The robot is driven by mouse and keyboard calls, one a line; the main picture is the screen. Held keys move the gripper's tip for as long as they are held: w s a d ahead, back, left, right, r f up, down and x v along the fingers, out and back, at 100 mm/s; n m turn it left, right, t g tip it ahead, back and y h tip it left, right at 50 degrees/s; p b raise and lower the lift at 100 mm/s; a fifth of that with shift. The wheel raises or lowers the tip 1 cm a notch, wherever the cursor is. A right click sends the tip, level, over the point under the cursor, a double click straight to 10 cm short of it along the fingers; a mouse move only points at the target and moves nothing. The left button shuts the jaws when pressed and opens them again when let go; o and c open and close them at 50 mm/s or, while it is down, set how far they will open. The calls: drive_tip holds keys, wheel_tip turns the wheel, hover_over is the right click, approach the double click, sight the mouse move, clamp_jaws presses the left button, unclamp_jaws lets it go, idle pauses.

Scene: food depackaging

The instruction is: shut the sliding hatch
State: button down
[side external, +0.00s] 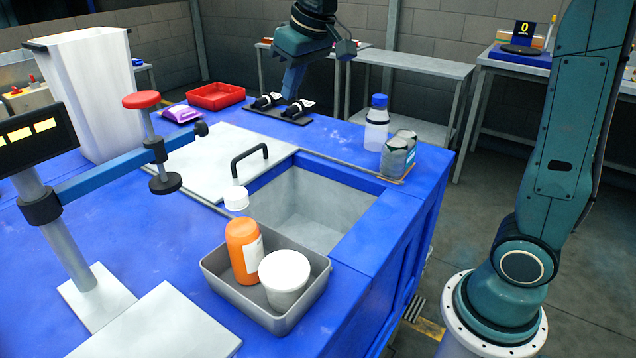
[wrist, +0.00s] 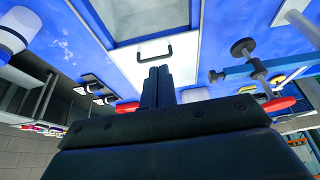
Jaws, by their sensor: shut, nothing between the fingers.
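The sliding hatch (side external: 205,160) is a pale grey panel lying flush in the blue worktop, left of a square opening (side external: 318,205) with grey inner walls. The hatch stands open. Its black bar handle (side external: 249,157) is upright near the edge beside the opening. In the wrist view the hatch (wrist: 192,62) and its handle (wrist: 155,52) lie beyond my fingertips, with the opening (wrist: 135,22) further up. My gripper (side external: 292,92) is shut and empty, above the back of the worktop, behind the handle and apart from it. Its fingers (wrist: 158,72) are together in the wrist view.
A red tray (side external: 216,96) and black rack (side external: 280,115) lie behind. A red-topped clamp stand (side external: 142,100) stands left.

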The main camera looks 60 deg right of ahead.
drive_tip(key=w+d+f, duration=0.1)
drive_tip(key=w+f, duration=0.3)
drive_tip(key=w, duration=0.7)
hover_over(245, 167)
wheel_tip(245, 167, down, 6)
drive_tip(key=shift+w+f+g, duration=0.1)
drive_tip(key=shift+w+g, duration=0.3)
drive_tip(key=shift+w, duration=0.1)
drive_tip(key=shift+f, duration=0.15)
drive_tip(key=x, duration=0.9)
drive_tip(key=shift+w+f, duration=0.1)
drive_tip(key=shift+f, duration=0.25)
drive_tip(key=shift+s+r, duration=0.2)
drive_tip(key=shift+s, duration=0.55)
drive_tip(key=shift+s+r, duration=0.2)
drive_tip(key=shift+s, duration=1)
drive_tip(key=shift+s, duration=0.15)
